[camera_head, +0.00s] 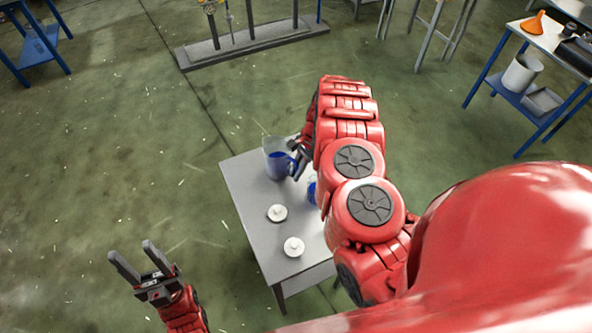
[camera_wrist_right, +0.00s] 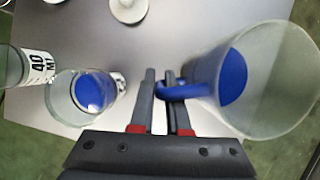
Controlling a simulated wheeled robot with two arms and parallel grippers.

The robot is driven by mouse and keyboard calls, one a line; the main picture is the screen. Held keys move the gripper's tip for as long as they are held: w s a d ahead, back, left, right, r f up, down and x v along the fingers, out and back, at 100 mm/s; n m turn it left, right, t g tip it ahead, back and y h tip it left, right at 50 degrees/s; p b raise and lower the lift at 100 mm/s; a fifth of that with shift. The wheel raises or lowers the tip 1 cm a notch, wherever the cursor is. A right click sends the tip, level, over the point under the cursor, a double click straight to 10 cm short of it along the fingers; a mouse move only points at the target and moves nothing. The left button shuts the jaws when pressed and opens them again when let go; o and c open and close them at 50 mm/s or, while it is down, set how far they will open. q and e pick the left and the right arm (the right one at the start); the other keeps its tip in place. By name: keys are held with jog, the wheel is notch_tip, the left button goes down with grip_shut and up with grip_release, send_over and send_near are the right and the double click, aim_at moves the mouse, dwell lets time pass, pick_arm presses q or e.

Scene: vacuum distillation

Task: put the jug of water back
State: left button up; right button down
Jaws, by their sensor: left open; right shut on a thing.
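The jug of water (camera_head: 277,160) is clear with blue water and a blue handle, at the far end of the grey table (camera_head: 245,190). In the right wrist view the jug (camera_wrist_right: 285,80) fills the right side. My right gripper (camera_head: 297,158) is shut on its handle; in the wrist view its fingertips (camera_wrist_right: 160,76) pinch the blue handle. The jug looks upright; I cannot tell whether its base touches the table. My left gripper (camera_head: 132,254) is open and empty over the floor, left of the table.
A glass vessel with blue liquid (camera_wrist_right: 85,97) stands near the jug, with a marked glass (camera_wrist_right: 27,67) beside it. Two white lidded pieces (camera_head: 277,213) (camera_head: 293,247) sit on the nearer table. A side table (camera_head: 546,36) stands at right, a metal stand base (camera_head: 250,43) behind.

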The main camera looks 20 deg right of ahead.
dwell(0.3)
jog(key=shift+f, duration=0.25)
jog(key=c, duration=0.9)
grip_release()
jog(key=shift+r, duration=0.1)
jog(key=shift+r, duration=0.1)
jog(key=b+v, duration=0.2)
jog(key=v, duration=1)
jog(key=shift+b, duration=0.3)
